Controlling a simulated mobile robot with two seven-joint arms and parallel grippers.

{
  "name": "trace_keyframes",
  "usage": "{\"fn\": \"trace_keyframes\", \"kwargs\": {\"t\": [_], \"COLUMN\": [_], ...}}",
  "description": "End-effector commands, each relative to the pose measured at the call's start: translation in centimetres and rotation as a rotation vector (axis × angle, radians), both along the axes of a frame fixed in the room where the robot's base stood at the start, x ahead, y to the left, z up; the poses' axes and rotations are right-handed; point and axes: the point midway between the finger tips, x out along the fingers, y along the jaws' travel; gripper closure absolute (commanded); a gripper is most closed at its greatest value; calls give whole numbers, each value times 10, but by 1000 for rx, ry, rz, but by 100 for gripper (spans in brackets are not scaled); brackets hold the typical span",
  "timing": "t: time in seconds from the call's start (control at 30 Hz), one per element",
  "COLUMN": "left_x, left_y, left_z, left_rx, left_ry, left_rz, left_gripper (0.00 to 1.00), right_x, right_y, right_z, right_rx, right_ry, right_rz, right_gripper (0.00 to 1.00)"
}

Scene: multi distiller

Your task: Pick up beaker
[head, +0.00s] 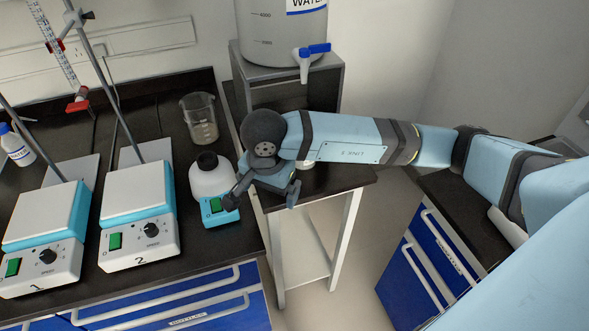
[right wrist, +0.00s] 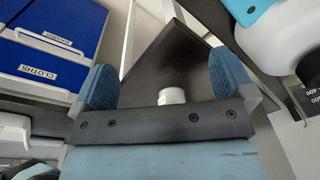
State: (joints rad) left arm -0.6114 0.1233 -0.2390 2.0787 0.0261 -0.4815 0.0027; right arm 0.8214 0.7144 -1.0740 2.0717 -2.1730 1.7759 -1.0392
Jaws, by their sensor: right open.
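A clear glass beaker (head: 200,120) stands upright on the dark bench at the back, left of my right arm in the head view. My right gripper (head: 263,194) is open, in front of and to the right of the beaker and apart from it. In the right wrist view the open fingers (right wrist: 161,82) have nothing gripped between them. A small white round item (right wrist: 172,96) shows beyond the gripper, on a dark surface. Graduation marks at the right edge of the wrist view may belong to the beaker; I cannot tell. My left gripper is not in view.
A white device with a black top and teal base (head: 210,185) stands close left of my right gripper. Two hot plates (head: 138,215) (head: 45,240) with stands are farther left. A water tank (head: 283,35) with a blue tap is behind, beside a low side table (head: 335,182).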

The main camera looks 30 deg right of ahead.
Motion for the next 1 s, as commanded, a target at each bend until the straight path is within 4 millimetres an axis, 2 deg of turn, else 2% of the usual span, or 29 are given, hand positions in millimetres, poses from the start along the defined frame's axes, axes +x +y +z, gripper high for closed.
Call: {"fn": "trace_keyframes", "kwargs": {"t": [0.03,0.1,0.2,0.37,0.6,0.8,1.0], "left_x": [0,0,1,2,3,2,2], "left_y": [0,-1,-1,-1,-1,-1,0], "left_z": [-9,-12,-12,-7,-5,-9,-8], "left_rx": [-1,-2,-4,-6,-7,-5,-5], "left_ry": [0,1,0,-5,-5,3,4], "left_rz": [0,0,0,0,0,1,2], "left_gripper": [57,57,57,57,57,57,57], "right_x": [11,21,28,40,70,88,96], "right_y": [-18,-37,-52,-71,-113,-136,-146], "right_z": [2,10,19,22,22,21,21], "right_rx": [-93,-193,-272,-295,-291,-288,-287], "right_ry": [-52,-99,-132,-138,-137,-138,-138], "right_rz": [6,10,9,4,4,6,6], "right_gripper": [0,0,0,0,0,0,0]}}
